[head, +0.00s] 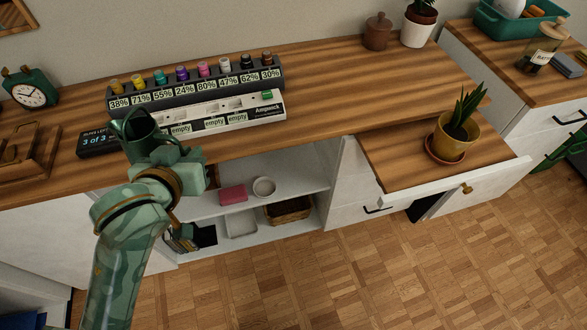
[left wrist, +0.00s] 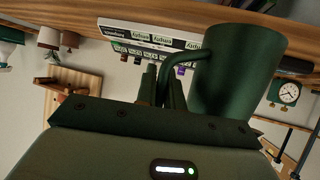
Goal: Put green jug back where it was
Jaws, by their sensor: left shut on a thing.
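The dark green jug (head: 137,128) is in my left gripper (head: 166,150), which is shut on it. In the head view the jug appears over the desk's left part, in front of the battery rack. In the left wrist view the jug (left wrist: 240,78) fills the upper right, and its curved handle meets my left gripper's fingers (left wrist: 163,88). The exact gap between the jug and the desktop cannot be told. My right gripper is in neither view.
The wooden desk (head: 330,85) has a battery rack (head: 200,88) at the back, a clock (head: 30,90) at left and a lidded pot (head: 377,32). Open shelves (head: 295,183) lie below. A potted plant (head: 452,135) stands on a lower wooden surface at right. The desktop's middle right is clear.

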